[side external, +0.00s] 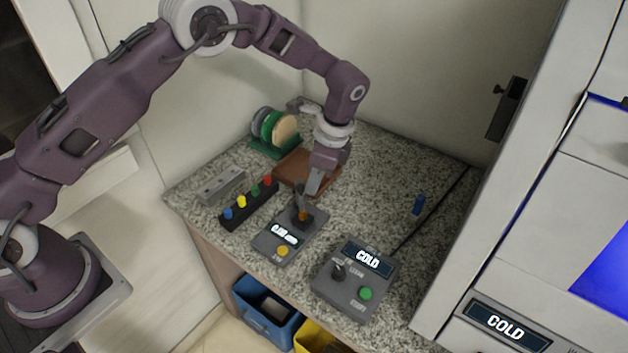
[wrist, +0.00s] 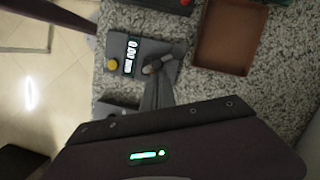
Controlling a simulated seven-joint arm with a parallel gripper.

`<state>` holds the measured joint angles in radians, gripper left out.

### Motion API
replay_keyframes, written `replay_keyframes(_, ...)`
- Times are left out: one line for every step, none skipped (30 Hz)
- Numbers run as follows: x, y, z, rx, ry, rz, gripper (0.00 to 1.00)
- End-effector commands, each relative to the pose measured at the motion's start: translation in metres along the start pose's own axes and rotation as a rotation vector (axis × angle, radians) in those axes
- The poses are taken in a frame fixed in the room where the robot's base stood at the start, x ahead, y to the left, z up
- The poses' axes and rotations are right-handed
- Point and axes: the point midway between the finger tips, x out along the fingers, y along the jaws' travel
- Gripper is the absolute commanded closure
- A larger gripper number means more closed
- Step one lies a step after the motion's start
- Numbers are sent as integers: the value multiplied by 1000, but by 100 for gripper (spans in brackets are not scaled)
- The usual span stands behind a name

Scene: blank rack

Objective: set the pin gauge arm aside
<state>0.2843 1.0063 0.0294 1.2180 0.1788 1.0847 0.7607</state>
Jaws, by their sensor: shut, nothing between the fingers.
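The pin gauge (side external: 268,246) is a dark grey box on the speckled counter, with a lit display and a yellow button. It also shows in the wrist view (wrist: 120,44). A dark upright piece with an orange part (side external: 303,215), which looks like its arm, stands at its back end; its exact pose is hard to tell. My gripper (side external: 313,193) is shut and empty, pointing down just above and behind that piece. In the wrist view the fingers (wrist: 152,85) reach the gauge's back end and partly cover it; I cannot tell whether they touch.
A control box (side external: 345,290) reading COLD stands right of the gauge. A rack of coloured plugs (side external: 248,204) and a grey block (side external: 222,186) lie left. A brown tray (side external: 292,166) and a disc holder (side external: 272,146) stand behind.

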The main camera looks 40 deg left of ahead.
Motion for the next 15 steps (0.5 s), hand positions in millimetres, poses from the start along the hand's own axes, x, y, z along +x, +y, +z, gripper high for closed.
replay_keyframes(0,0,0,0,0,0,100)
replay_keyframes(0,0,0,0,0,0,100)
replay_keyframes(0,0,0,0,0,0,100)
replay_keyframes(0,0,0,0,0,0,100)
replay_keyframes(0,0,0,1,0,0,100)
replay_keyframes(0,0,0,3,0,-1,100)
replay_keyframes(0,0,0,6,0,-2,100)
replay_keyframes(0,0,0,11,0,-3,100)
replay_keyframes(0,1,0,18,0,-4,100)
replay_keyframes(0,1,1,26,1,-7,100)
replay_keyframes(0,1,1,35,1,-9,100)
replay_keyframes(0,2,2,45,1,-12,100)
replay_keyframes(0,2,2,51,1,-13,100)
replay_keyframes(0,2,2,55,1,-14,100)
replay_keyframes(0,2,2,60,1,-15,100)
